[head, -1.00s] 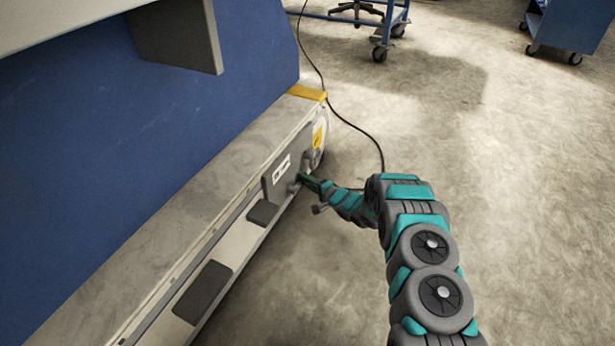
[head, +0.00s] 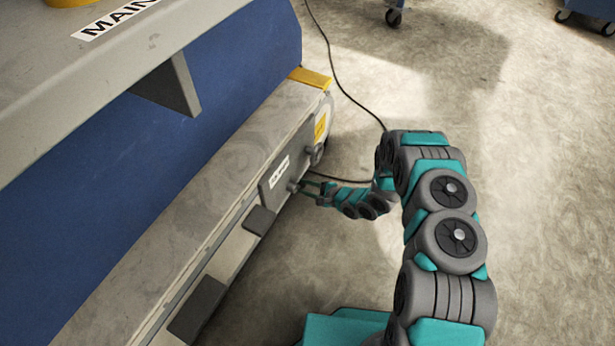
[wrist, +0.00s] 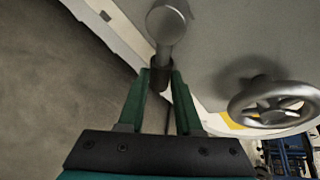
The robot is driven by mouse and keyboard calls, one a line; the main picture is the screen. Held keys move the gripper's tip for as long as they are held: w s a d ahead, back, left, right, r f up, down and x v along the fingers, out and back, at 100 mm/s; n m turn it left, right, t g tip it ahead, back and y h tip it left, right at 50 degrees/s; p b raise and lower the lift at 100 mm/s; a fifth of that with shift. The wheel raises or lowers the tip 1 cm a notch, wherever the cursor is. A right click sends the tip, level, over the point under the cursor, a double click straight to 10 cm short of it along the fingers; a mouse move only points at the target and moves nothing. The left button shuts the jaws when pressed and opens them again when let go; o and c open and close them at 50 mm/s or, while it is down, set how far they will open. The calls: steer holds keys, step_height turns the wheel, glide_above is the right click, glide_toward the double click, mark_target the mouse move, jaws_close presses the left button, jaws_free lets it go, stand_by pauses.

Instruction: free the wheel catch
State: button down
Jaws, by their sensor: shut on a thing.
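The wheel catch is a grey round-ended lever (wrist: 168,28) with a dark grip (wrist: 160,78), at top centre in the wrist view. In the head view the catch (head: 293,187) is small on the side panel. My gripper (wrist: 161,76) has its two green fingers on either side of the dark grip and is shut on it. My gripper also shows in the head view (head: 306,187), against the panel. A grey spoked handwheel (wrist: 275,101) stands right of the fingers in the wrist view; in the head view the handwheel (head: 316,155) is just beyond the catch. The fingers partly hide the grip.
A grey panel with a white label (head: 279,171) is set in the long machine base (head: 215,170), with dark pads (head: 260,220) nearer me. A yellow corner piece (head: 310,77) marks the far end. A black cable (head: 345,90) crosses the floor. The floor (head: 540,190) on the right is open.

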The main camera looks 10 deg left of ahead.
steer(key=shift+s+a+f+m, duration=0.15)
steer(key=shift+f+m, duration=0.1)
steer(key=shift+m, duration=0.15)
steer(key=shift+g, duration=0.3)
steer(key=c, duration=0.6)
jaws_free()
steer(key=v, duration=0.7)
steer(key=shift+s+d, duration=0.25)
steer(key=shift+d, duration=0.1)
steer(key=shift+w+r, duration=0.1)
steer(key=shift+r, duration=0.05)
